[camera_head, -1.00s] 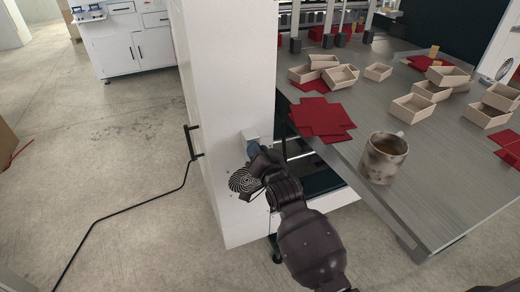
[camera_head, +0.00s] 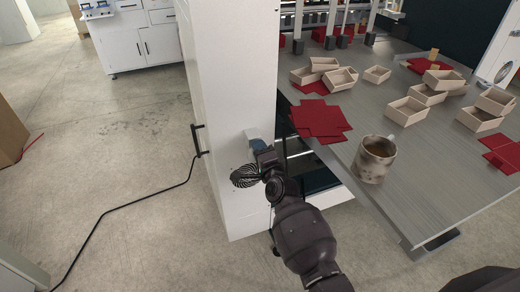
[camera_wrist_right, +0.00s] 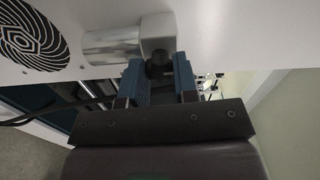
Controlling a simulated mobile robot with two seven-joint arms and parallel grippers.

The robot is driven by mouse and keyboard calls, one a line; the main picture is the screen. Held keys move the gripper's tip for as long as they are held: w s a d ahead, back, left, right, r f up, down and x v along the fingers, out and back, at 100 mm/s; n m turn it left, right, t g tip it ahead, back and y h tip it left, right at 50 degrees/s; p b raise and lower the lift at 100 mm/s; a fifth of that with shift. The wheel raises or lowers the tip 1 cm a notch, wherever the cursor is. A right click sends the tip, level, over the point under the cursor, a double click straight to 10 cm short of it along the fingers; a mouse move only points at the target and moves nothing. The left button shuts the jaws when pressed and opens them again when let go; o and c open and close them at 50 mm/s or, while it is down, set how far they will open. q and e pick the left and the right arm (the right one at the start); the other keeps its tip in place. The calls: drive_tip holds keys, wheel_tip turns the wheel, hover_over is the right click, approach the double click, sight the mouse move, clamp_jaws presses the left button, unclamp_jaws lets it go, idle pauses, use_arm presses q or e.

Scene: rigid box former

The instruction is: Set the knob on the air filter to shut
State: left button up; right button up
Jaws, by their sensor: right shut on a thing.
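The air filter (camera_wrist_right: 112,44) is a metal cylinder with a pale grey block, fixed to the side of the white cabinet. In the head view its grey block (camera_head: 252,134) shows just above my right gripper. The dark knob (camera_wrist_right: 158,66) sits under the block, between the blue fingers of my right gripper (camera_wrist_right: 160,78), which is shut on it. In the head view my right gripper (camera_head: 259,146) is at the cabinet face and hides the knob. The knob's setting cannot be read. My left gripper is not in view.
The white cabinet (camera_head: 235,80) has a black handle (camera_head: 197,139) and a black cable running along the floor. The grey table (camera_head: 420,180) at right holds a stained mug (camera_head: 375,158), wooden boxes (camera_head: 408,110) and red sheets (camera_head: 320,118).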

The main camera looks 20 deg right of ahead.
drive_tip(key=shift+m, duration=0.6)
drive_tip(key=o, duration=0.9)
drive_tip(key=s, duration=0.5)
drive_tip(key=s+p, duration=0.1)
drive_tip(key=s, duration=0.4)
drive_tip(key=shift+s+d, duration=0.2)
drive_tip(key=shift+s, duration=0.2)
